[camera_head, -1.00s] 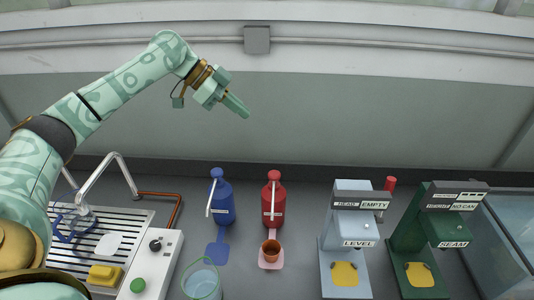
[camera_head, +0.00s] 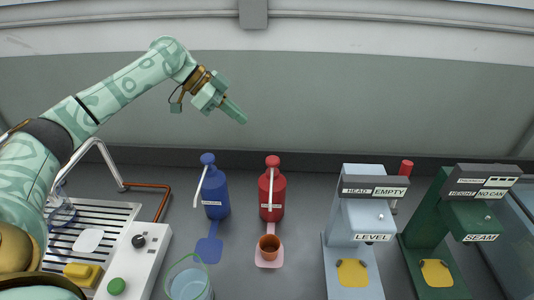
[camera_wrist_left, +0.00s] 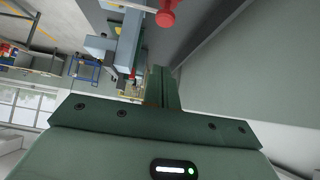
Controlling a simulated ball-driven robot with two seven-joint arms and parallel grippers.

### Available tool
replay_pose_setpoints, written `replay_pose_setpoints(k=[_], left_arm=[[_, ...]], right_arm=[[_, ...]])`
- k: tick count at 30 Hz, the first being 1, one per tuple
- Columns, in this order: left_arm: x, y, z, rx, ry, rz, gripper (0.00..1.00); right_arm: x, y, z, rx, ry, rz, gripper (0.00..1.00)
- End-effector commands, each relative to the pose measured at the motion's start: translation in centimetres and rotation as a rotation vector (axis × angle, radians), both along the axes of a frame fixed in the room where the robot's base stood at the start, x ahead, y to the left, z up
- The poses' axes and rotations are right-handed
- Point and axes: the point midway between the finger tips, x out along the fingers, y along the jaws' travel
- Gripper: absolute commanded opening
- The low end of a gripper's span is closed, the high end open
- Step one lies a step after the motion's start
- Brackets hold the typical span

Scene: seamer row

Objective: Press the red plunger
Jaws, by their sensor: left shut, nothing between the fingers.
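The red plunger (camera_head: 272,161) is the rounded top of the red bottle-shaped dispenser (camera_head: 272,196), which stands upright on the grey counter. A thin pale spout arm hangs at its front. In the left wrist view, a red knob (camera_wrist_left: 165,18) shows at the top, beyond the shut fingers (camera_wrist_left: 163,85). My right gripper is not in view.
A blue dispenser (camera_head: 215,196) stands left of the red one, with a clear container (camera_head: 189,284) in front. A light-blue machine (camera_head: 355,225) and a dark green machine (camera_head: 430,235) stand at the right.

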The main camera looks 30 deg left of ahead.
Motion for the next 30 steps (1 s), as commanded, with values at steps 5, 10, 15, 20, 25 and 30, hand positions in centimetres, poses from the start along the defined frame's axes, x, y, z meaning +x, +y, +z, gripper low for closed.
replay_pose_setpoints(k=[5,10,15,20,25,30], left_arm=[[0.0,0.0,0.1,0.0,0.0,0.0,0.0],[0.3,-0.8,-0.8,-0.002,0.001,-0.001,0.0],[1.3,-2.7,-3.1,0.0,0.002,-0.003,0.0],[2.4,-5.0,-5.6,-0.001,0.002,-0.002,0.0],[3.1,-6.4,-8.3,0.001,0.003,0.001,0.0],[3.1,-6.4,-10.3,-0.001,0.001,0.001,0.0]], right_arm=[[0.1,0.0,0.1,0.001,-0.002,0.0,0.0],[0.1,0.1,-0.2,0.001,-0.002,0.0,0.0],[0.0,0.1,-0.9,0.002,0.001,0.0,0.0],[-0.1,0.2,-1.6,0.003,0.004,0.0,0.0],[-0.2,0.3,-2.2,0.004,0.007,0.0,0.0],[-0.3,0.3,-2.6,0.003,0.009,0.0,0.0]])
